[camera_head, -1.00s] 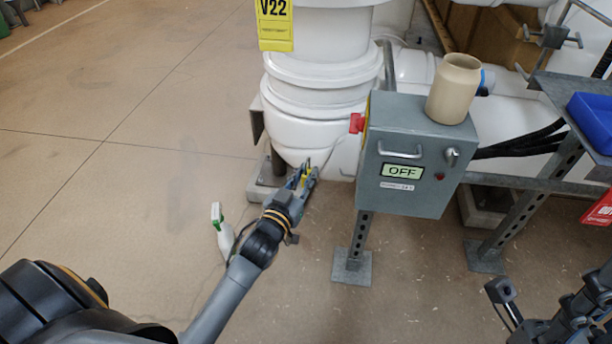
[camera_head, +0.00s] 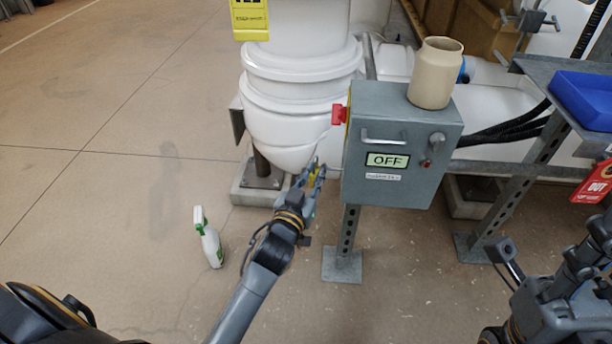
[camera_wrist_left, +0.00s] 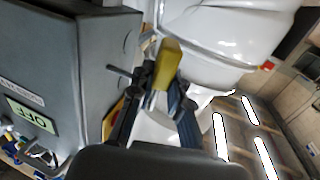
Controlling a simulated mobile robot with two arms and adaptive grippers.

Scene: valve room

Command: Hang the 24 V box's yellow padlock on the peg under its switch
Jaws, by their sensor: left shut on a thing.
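The grey box (camera_head: 400,150) stands on a post and its front label reads OFF. A red switch (camera_head: 339,114) with yellow behind it is on the box's left side. My left gripper (camera_head: 314,174) is shut on the yellow padlock (camera_wrist_left: 168,62), left of the box and below the switch. The padlock's body stands out beyond the fingertips in the left wrist view. A short dark rod (camera_wrist_left: 119,71) shows between box and fingers there; I cannot tell whether it is the peg or touches the padlock.
A beige jar (camera_head: 435,75) stands on the box. White pipework (camera_head: 300,105) is close behind my left gripper. A spray bottle (camera_head: 209,238) stands on the floor at left. A blue bin (camera_head: 585,98) sits on the right-hand shelf. The floor at left is open.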

